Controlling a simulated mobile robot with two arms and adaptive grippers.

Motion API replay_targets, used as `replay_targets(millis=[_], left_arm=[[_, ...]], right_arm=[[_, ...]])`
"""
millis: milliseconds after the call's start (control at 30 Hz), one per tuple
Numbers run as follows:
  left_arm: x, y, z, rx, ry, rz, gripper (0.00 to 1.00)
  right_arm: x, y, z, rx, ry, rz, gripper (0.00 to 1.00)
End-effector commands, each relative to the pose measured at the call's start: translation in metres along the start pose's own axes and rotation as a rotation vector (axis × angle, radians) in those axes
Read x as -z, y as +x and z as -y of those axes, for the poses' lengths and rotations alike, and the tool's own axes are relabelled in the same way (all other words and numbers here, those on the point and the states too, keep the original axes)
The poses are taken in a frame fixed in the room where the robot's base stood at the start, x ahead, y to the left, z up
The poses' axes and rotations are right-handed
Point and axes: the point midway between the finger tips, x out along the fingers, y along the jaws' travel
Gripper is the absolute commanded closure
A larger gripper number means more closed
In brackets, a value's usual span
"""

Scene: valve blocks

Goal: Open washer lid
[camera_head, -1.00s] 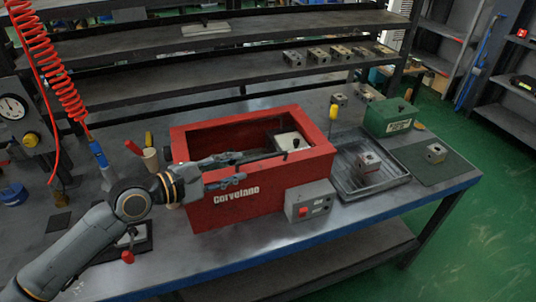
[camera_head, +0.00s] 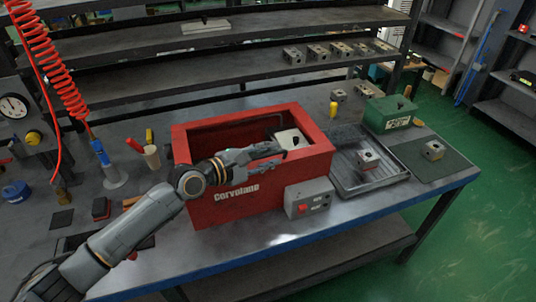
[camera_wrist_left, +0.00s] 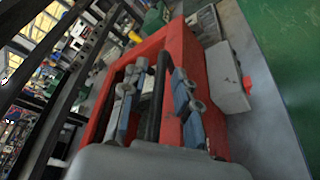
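The washer is a red box (camera_head: 238,208) with "Corvolane" lettering on its front, on the bench. Its top shows a dark recess inside a red rim, with a pale block-like part (camera_head: 288,137) at the right. I cannot make out a separate lid panel or tell how far it is open. My left gripper (camera_head: 280,156) is over the front part of the washer's top, pointing right. In the left wrist view, its two fingers (camera_wrist_left: 158,80) are apart, with a black bar (camera_wrist_left: 154,112) between them; contact is not clear. My right gripper is not in view.
A grey control box (camera_head: 310,198) with a red button is on the washer's front right. A metal tray (camera_head: 345,178) with a valve block (camera_head: 368,158) and a green box (camera_head: 390,113) stand to the right. Shelves (camera_head: 240,72) run behind.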

Motion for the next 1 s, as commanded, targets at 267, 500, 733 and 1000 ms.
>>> replay_targets(millis=[267, 500, 733, 1000], left_arm=[[0.0, 0.0, 0.0, 0.0, 0.0, 0.0, 1.0], [-0.001, -0.001, -0.004, 0.002, -0.007, 0.0, 1.0], [-0.009, -0.003, -0.024, 0.02, -0.06, 0.002, 1.0], [-0.019, -0.001, -0.086, 0.086, -0.235, 0.004, 1.0]], right_arm=[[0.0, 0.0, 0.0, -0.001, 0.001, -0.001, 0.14], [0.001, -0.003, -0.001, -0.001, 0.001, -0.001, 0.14], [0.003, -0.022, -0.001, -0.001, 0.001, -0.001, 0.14], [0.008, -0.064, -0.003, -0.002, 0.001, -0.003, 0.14]])
